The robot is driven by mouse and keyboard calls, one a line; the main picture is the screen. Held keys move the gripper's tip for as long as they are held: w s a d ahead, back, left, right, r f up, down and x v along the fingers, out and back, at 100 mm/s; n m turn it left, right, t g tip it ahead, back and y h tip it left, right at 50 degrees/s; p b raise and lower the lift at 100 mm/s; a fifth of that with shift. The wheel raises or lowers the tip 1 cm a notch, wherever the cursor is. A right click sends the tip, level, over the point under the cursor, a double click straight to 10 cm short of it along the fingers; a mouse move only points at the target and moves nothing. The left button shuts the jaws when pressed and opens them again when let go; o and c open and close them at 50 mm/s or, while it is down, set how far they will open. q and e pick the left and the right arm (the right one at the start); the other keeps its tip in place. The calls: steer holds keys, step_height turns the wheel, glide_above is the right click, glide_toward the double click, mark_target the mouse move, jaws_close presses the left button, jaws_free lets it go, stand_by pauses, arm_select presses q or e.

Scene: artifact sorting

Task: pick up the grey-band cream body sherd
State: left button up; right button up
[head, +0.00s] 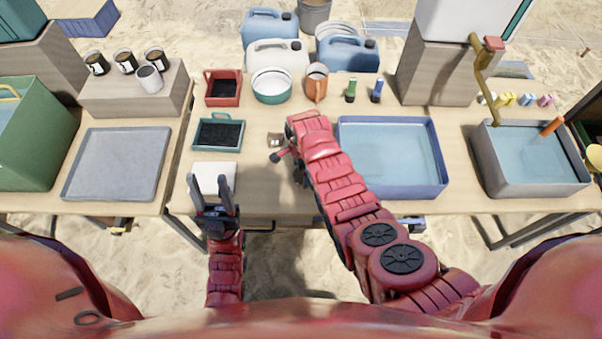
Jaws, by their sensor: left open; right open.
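A small pale piece with a darker part (274,140) lies on the middle table, just left of my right arm's end. It may be the grey-band cream body sherd, but it is too small to be sure. My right gripper (285,152) is open, right beside this piece and partly hidden by its own wrist; I cannot tell whether it touches it. My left gripper (213,190) is open and empty, its two dark fingers pointing away from me over the front of a white square pad (215,170).
A teal tray with dark filling (218,133) and a red one (222,88) stand to the left. A blue water basin (392,122) is right of my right arm.

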steer(key=shift+c, duration=0.2)
steer(key=c, duration=1.3)
steer(key=shift+r, duration=0.1)
